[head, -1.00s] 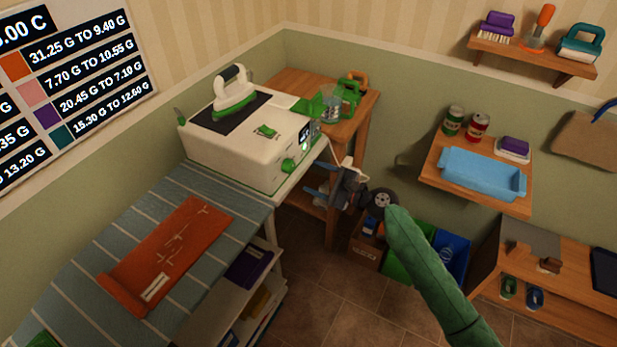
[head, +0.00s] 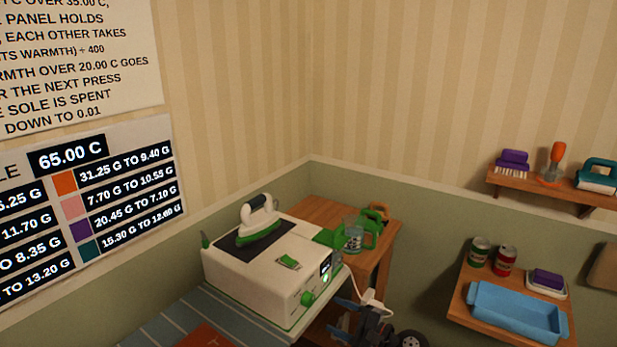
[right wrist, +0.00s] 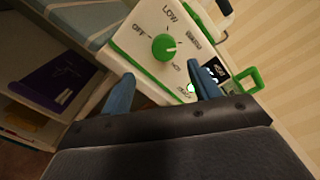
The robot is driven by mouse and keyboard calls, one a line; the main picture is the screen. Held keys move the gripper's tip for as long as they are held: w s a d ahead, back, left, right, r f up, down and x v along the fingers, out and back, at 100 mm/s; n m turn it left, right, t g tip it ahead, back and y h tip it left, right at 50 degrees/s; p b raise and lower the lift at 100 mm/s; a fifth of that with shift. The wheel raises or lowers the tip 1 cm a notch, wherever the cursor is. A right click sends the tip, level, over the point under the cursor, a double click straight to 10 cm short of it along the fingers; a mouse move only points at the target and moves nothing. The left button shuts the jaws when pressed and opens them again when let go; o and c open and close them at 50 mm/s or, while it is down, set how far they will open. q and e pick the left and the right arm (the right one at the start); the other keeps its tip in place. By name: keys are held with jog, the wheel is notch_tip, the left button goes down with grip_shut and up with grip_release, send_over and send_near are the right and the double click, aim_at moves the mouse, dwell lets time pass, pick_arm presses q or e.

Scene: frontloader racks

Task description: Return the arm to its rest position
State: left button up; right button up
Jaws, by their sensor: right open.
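My right gripper (head: 345,318) shows at the bottom of the head view, just right of the white-and-green machine (head: 250,285). Its blue fingers are open and nothing is between them. In the right wrist view the open fingers (right wrist: 164,92) frame the machine's green dial knob (right wrist: 164,47), which has OFF and LOW printed around it. The fingers appear apart from the knob. Most of my right arm lies below the head view's edge. My left gripper is in neither current view.
A white-and-green iron (head: 260,220) stands on the machine's dark pad. A wooden table (head: 320,218) behind it holds a clear jug (head: 353,235) and green items. A wall shelf (head: 480,308) with a blue tray (head: 515,312) is at right. A purple item (right wrist: 50,88) lies on a lower shelf.

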jog(key=w+d+f+n+h, duration=0.2)
jog(key=d+f+n+h, duration=0.2)
jog(key=f+n, duration=0.3)
jog(key=w+d+f+n+h, duration=0.1)
jog(key=d+f+n+h, duration=0.25)
jog(key=f, duration=0.65)
jog(key=s+d+f+n+g+h, duration=0.1)
jog(key=s+d+f+n+h, duration=0.15)
jog(key=f, duration=0.55)
jog(key=s+d+f+n+g+h, duration=0.1)
jog(key=s+d+f+n+h, duration=0.2)
jog(key=f, duration=0.6)
jog(key=s+f+g+h, duration=0.1)
jog(key=s+f+g, duration=0.1)
jog(key=s+f, duration=0.85)
jog(key=s+f+g+h, duration=0.1)
jog(key=s+f+g, duration=0.1)
jog(key=s+f, duration=0.9)
jog(key=s+a+f+g, duration=0.1)
jog(key=s, duration=0.8)
jog(key=s+a, duration=0.2)
jog(key=s, duration=0.6)
jog(key=shift+s+f+m+g+y, duration=0.3)
jog(key=shift+s+f+m+g, duration=0.05)
jog(key=shift+f+m+g, duration=0.05)
